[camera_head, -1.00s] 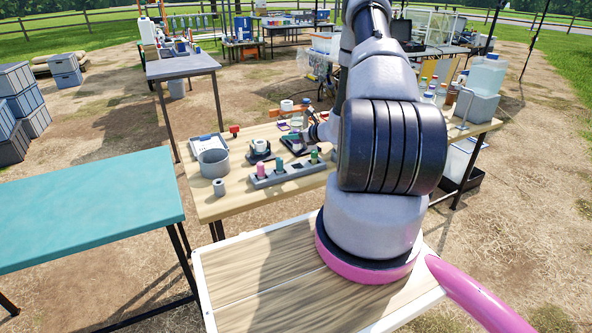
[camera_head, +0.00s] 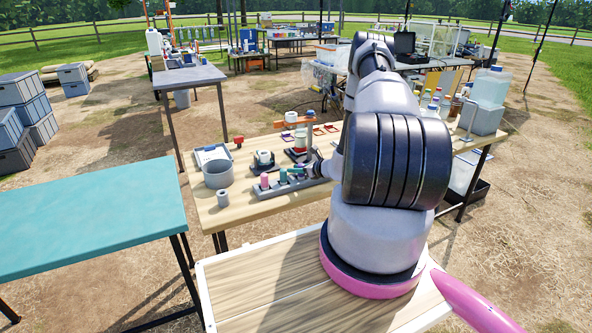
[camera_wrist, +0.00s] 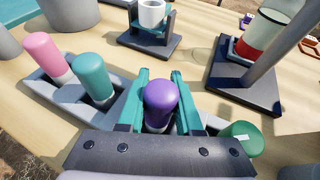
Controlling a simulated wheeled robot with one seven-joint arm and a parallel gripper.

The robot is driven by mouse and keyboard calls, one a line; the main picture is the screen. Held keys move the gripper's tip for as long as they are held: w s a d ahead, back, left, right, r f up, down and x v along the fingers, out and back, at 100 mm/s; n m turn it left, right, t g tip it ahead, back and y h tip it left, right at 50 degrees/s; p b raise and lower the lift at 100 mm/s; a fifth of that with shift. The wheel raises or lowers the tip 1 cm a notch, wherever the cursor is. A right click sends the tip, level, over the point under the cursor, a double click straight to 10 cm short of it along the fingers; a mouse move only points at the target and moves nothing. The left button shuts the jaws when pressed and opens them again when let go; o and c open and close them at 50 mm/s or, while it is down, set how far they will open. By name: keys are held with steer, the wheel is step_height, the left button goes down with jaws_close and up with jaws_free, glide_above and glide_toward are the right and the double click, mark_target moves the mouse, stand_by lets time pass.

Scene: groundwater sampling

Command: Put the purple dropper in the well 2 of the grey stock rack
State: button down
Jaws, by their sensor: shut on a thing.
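The purple dropper (camera_wrist: 160,98) stands about upright between the two teal fingers of my gripper (camera_wrist: 159,79), which is shut on it. It is over or in the grey stock rack (camera_wrist: 70,92), between the teal dropper (camera_wrist: 92,76) and the green dropper (camera_wrist: 240,139). Its lower end is hard to see, so I cannot tell how deep it sits. The pink dropper (camera_wrist: 44,54) and the teal dropper stand in the left wells. In the head view, the rack (camera_head: 262,192) lies near the table's front, with my gripper (camera_head: 308,170) at its right part.
A grey round container (camera_head: 217,174) and a small grey cylinder (camera_head: 222,198) stand left of the rack. Behind it are a dark stand with a white cup (camera_wrist: 151,14) and another stand (camera_wrist: 243,88) holding a red-and-white vessel. Bottles stand at the table's right.

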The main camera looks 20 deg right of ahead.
steer(key=shift+f, duration=0.15)
steer(key=c, duration=0.6)
jaws_free()
